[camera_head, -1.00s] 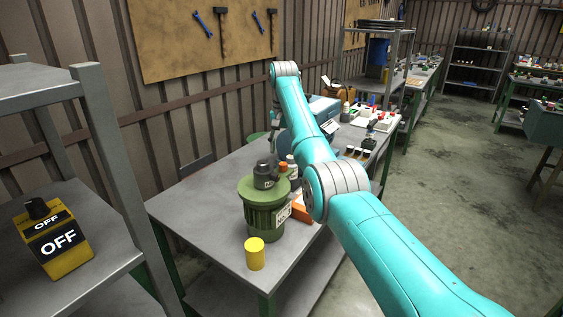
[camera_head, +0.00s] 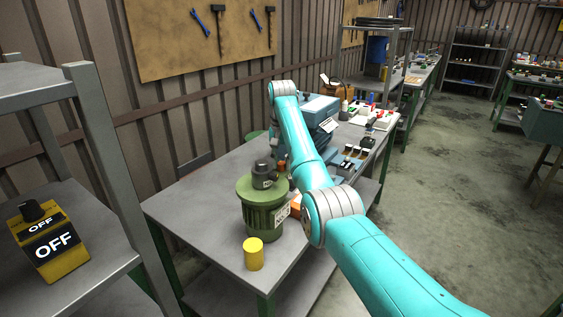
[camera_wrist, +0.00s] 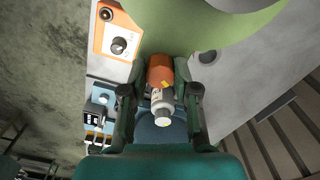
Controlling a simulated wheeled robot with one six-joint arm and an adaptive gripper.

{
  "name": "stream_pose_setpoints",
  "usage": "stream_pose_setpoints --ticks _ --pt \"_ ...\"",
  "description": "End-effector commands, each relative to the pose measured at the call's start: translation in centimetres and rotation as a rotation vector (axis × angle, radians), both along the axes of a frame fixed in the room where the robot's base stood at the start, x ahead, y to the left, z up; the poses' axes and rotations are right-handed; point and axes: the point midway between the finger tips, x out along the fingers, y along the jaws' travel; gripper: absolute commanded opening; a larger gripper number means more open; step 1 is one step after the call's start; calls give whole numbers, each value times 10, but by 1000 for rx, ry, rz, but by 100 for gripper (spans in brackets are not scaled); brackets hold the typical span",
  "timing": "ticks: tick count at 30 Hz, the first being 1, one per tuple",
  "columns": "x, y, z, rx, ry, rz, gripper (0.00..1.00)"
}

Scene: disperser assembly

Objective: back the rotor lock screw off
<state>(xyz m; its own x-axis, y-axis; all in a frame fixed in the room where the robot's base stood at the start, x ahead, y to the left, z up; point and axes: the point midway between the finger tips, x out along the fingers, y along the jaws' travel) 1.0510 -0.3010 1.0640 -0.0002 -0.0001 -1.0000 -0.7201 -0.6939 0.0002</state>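The green disperser (camera_head: 262,212) stands upright on the grey bench with a dark cap (camera_head: 264,172) on top; its green rim (camera_wrist: 215,25) fills the top of the wrist view. An orange knob-like part (camera_wrist: 159,70), probably the rotor lock screw, lies beside that rim; it also shows in the head view (camera_head: 282,167). My gripper (camera_wrist: 162,66) has its two dark fingers apart, one on each side of the orange part. I cannot make out firm contact. A white cylinder (camera_wrist: 162,101) shows between the fingers. In the head view my arm hides most of the gripper.
A yellow cylinder (camera_head: 253,254) stands at the bench's front edge. An orange-faced control box (camera_wrist: 117,42) is left of the fingers in the wrist view. A blue machine (camera_head: 318,112) stands behind. A yellow OFF box (camera_head: 50,243) sits on the left shelf.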

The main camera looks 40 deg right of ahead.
Motion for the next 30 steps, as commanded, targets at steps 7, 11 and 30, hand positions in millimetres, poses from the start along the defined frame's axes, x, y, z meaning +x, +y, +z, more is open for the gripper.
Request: stream_pose_setpoints --ticks 7,11,30 --pt "0 0 0 0 0 6 0" --pt "0 0 0 0 0 33 0" --pt "0 0 0 0 -1 527 0"
